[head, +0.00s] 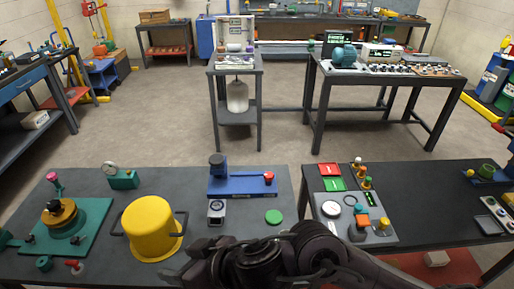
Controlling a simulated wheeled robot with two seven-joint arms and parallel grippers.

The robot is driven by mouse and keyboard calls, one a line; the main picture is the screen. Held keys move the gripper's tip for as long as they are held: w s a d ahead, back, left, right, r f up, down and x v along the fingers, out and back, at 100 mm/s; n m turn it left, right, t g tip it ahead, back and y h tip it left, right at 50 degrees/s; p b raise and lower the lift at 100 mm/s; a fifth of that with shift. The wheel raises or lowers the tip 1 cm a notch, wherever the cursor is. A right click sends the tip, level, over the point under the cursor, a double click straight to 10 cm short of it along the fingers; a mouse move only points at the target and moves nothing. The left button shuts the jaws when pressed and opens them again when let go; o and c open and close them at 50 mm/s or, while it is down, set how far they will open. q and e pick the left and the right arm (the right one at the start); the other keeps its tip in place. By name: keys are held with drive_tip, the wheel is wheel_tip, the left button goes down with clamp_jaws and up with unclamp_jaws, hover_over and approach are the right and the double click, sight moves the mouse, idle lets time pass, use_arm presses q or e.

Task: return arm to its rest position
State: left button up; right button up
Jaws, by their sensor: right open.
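My right arm crosses the bottom of the head view from the right, over the front edge of the near bench (100,262). Its dark right gripper (178,274) points left, low in the picture, just right of and in front of the yellow pot (151,229). The gripper is open, and no thing shows in it. Its fingertips are small and dark, partly lost against the bench. My left gripper does not show.
A blue fixture (240,183), a small dial box (216,211) and a green disc (273,217) stand behind the arm. A control panel (330,185) is on the right bench. A teal motor (343,56) sits on the back table. Open floor lies between.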

drive_tip(key=w+d+f+m+t+h, duration=0.1)
drive_tip(key=w+d+m+t+h, duration=0.15)
drive_tip(key=d, duration=0.45)
drive_tip(key=w+d+m+t+h, duration=0.2)
drive_tip(key=w+d+m+h, duration=0.15)
drive_tip(key=d, duration=0.45)
drive_tip(key=s+d+f+m+g+h, duration=0.1)
drive_tip(key=s+d+f+g, duration=0.1)
drive_tip(key=s+d+f, duration=0.3)
drive_tip(key=s+d+f+g+h, duration=0.2)
drive_tip(key=d+f, duration=0.1)
drive_tip(key=d, duration=0.4)
drive_tip(key=s+d+f+m+g+h, duration=0.1)
drive_tip(key=s+d+f, duration=0.25)
drive_tip(key=d, duration=0.25)
wheel_tip(320, 180, down, 34)
drive_tip(key=s+g+b, duration=0.1)
drive_tip(key=g+b, duration=0.1)
drive_tip(key=b, duration=0.2)
drive_tip(key=s+d+f+b, duration=0.1)
drive_tip(key=s+d+f, duration=0.1)
drive_tip(key=s+f, duration=0.8)
drive_tip(key=s+d+f+b, duration=0.1)
drive_tip(key=s+f+b, duration=0.1)
drive_tip(key=s+f, duration=0.8)
drive_tip(key=shift+d+f+g+h, duration=0.3)
drive_tip(key=shift+d+f+g, duration=0.05)
drive_tip(key=shift+f, duration=0.25)
